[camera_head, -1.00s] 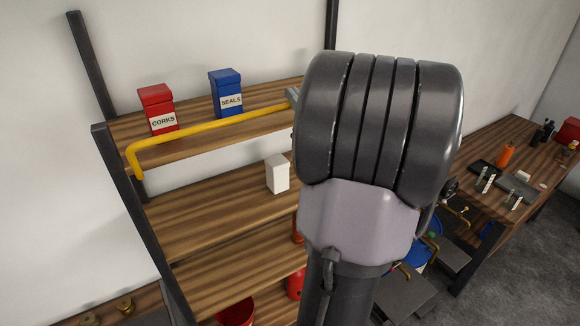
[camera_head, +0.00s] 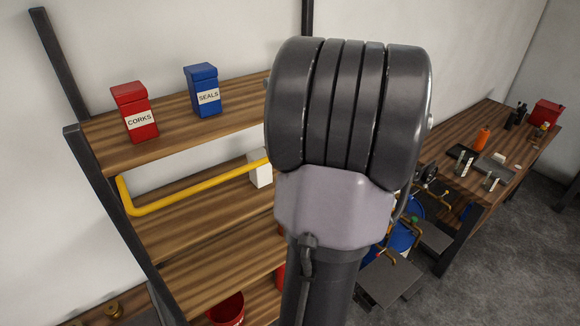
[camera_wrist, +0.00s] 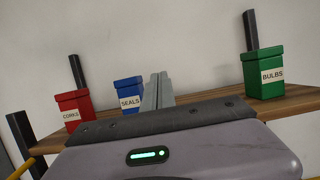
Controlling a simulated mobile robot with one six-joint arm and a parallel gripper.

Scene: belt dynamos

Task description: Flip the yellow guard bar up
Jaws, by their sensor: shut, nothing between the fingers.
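The yellow guard bar (camera_head: 195,190) hangs below the top shelf's front edge in the head view. Its left arm runs down from the left post, and its right end is hidden behind my arm. In the wrist view a bit of the yellow bar (camera_wrist: 22,169) shows at the lower left. My gripper (camera_wrist: 157,78) is shut and empty, its grey fingers pointing toward the wall over the top shelf. In the head view my own arm hides the gripper. I cannot tell whether the gripper or wrist touches the bar.
The top shelf (camera_head: 180,140) holds a red corks box (camera_head: 135,112), a blue seals box (camera_head: 203,90) and a green bulbs box (camera_wrist: 263,73). A white box (camera_head: 260,170) stands on the shelf below. A workbench (camera_head: 480,135) with small items is at the right.

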